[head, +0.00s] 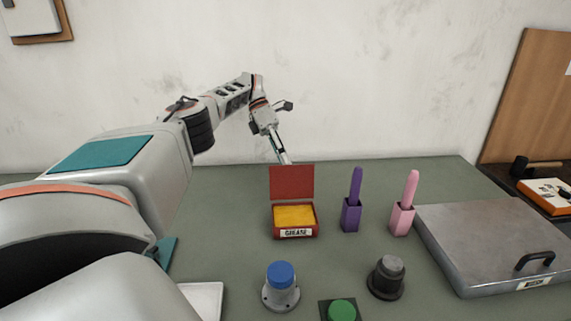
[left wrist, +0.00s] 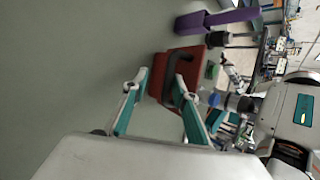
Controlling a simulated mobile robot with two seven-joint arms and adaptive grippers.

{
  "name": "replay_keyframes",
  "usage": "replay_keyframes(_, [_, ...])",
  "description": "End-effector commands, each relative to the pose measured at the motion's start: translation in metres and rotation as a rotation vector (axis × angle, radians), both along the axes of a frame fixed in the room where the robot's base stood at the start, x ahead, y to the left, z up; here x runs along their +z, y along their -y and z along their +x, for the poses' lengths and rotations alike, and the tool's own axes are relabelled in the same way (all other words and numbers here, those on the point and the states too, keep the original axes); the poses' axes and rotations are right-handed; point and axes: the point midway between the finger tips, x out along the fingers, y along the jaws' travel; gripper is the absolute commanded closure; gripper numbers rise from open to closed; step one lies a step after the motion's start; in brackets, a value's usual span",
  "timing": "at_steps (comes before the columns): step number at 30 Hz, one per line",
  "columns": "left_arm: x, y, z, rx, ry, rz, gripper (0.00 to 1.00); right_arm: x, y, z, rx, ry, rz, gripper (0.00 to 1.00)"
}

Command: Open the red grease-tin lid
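The red grease tin (head: 295,232) stands on the bench with a white GREASE label on its front and yellow grease inside. Its red lid (head: 292,182) stands up roughly vertical at the tin's back edge. In the left wrist view the gripper's (left wrist: 162,78) teal fingers are apart, close to the lid; contact cannot be told. My right gripper is not in view.
A purple holder (head: 350,217) and a pink holder (head: 401,220) stand right of the tin. A blue-topped button (head: 281,284), a dark knob (head: 387,277) and a green button (head: 341,310) are in front. A metal-lidded box (head: 490,235) fills the right side.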

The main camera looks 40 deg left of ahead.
Motion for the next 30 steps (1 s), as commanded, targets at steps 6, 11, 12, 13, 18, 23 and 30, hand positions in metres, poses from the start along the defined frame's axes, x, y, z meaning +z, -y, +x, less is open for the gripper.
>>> replay_keyframes(6, [0.023, -0.001, 0.0, -0.001, 0.004, 0.002, 0.74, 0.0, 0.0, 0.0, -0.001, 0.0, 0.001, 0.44])
replay_keyframes(11, [0.056, 0.0, 0.001, 0.001, 0.005, 0.003, 0.74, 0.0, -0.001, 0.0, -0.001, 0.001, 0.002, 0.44])
replay_keyframes(12, [0.064, 0.0, 0.001, 0.0, 0.003, 0.003, 0.74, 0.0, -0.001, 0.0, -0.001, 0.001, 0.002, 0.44])
replay_keyframes(13, [0.07, 0.0, 0.001, 0.0, 0.002, 0.003, 0.74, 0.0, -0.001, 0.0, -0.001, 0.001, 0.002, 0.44])
replay_keyframes(18, [0.089, 0.001, 0.0, -0.001, 0.0, 0.003, 0.74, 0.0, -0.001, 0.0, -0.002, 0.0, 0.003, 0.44])
replay_keyframes(23, [0.098, 0.0, 0.0, 0.0, 0.002, 0.002, 0.74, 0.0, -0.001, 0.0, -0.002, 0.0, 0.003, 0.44])
replay_keyframes(30, [0.1, 0.0, 0.0, 0.001, 0.001, 0.001, 0.74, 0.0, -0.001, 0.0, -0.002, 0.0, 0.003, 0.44])
